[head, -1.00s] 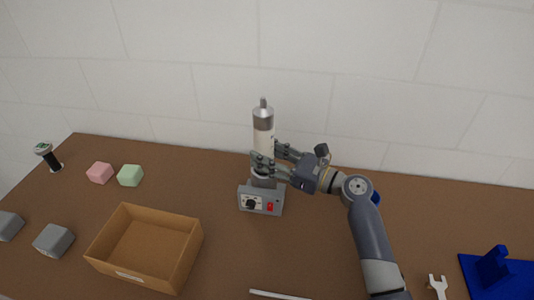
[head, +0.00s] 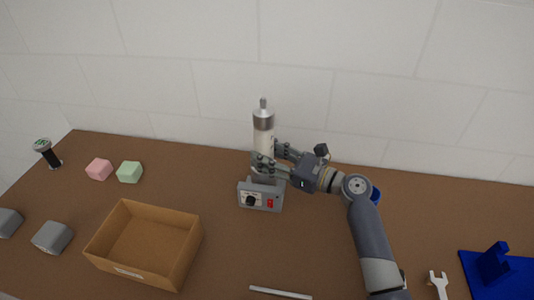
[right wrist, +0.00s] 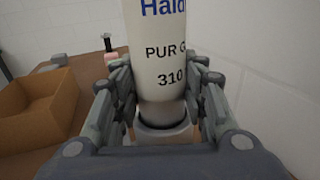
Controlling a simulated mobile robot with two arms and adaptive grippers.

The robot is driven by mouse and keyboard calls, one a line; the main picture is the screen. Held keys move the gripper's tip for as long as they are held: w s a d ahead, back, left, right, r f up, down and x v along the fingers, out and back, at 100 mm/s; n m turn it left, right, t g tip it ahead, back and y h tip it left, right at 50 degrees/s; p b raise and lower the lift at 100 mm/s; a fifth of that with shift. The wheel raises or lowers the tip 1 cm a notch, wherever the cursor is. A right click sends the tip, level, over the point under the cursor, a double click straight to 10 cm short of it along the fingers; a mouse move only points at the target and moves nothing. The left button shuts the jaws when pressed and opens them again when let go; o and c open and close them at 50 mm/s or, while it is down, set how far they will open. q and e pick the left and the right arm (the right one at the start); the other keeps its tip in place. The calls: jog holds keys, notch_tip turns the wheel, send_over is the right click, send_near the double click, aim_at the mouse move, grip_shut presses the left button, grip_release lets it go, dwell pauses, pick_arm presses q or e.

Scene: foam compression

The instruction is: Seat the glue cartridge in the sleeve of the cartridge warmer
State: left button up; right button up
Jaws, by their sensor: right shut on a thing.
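The glue cartridge (head: 264,136) is a white tube with a silver top and a thin nozzle, standing upright at the cartridge warmer. My right gripper (head: 268,158) is shut on its lower part, coming from the right. In the right wrist view the cartridge (right wrist: 162,60) shows printed text between the two fingers (right wrist: 160,95). Its lower end meets a grey ring, the sleeve (right wrist: 163,133), with a dark gap at the rim. How deep it sits is hidden. The cartridge warmer (head: 260,197) is a grey box with a black knob and a red switch. My left gripper is not in view.
An open cardboard box (head: 143,271) stands left of the warmer. Pink (head: 99,169) and green (head: 130,172) foam blocks, grey blocks (head: 52,238) and a black cylinder (head: 47,154) lie farther left. A metal bar (head: 280,293), a wrench (head: 438,285) and a blue fixture (head: 496,270) are in front.

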jog(key=shift+f+b, duration=0.65)
jog(key=shift+f, duration=0.25)
jog(key=o, duration=1.4)
jog(key=shift+f, duration=0.1)
jog(key=v, duration=1.2)
jog(key=shift+f, duration=0.1)
